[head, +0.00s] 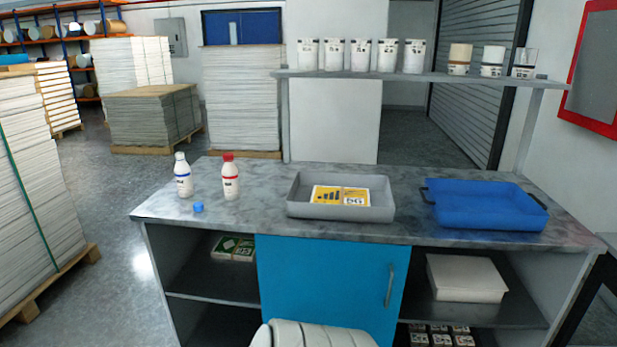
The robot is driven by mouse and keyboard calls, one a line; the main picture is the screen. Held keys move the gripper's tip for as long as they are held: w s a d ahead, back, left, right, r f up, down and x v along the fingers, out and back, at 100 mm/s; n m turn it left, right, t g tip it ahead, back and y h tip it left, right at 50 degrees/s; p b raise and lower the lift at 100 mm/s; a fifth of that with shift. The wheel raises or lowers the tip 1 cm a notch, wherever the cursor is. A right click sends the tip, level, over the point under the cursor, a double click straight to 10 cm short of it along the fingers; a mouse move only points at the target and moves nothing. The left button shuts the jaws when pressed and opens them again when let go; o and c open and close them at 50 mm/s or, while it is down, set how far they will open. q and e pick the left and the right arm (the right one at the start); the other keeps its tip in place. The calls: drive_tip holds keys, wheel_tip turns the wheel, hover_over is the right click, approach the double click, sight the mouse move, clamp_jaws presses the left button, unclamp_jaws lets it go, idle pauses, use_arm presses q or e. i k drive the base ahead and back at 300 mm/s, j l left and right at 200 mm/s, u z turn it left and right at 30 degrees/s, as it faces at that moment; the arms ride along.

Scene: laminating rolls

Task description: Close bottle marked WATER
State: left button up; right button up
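A white bottle with a blue-marked label (183,177) stands upright at the left end of the grey worktop. No coloured cap shows on its white neck. A loose blue cap (198,207) lies on the worktop just in front of it, to the right. A second white bottle (230,178) with a red cap on stands to the right. The lettering on both labels is too small to read, so I cannot tell which is marked WATER. Neither of my grippers is in view.
On the worktop (262,222), a grey tray (300,208) holds a yellow-and-white printed item (340,195), and a blue tray (485,215) sits at the right. A raised shelf (400,76) above carries several containers. Clear worktop surrounds the bottles. Paper stacks (30,180) stand at left.

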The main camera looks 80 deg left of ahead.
sight(183, 170)
drive_tip(key=u, duration=3.4)
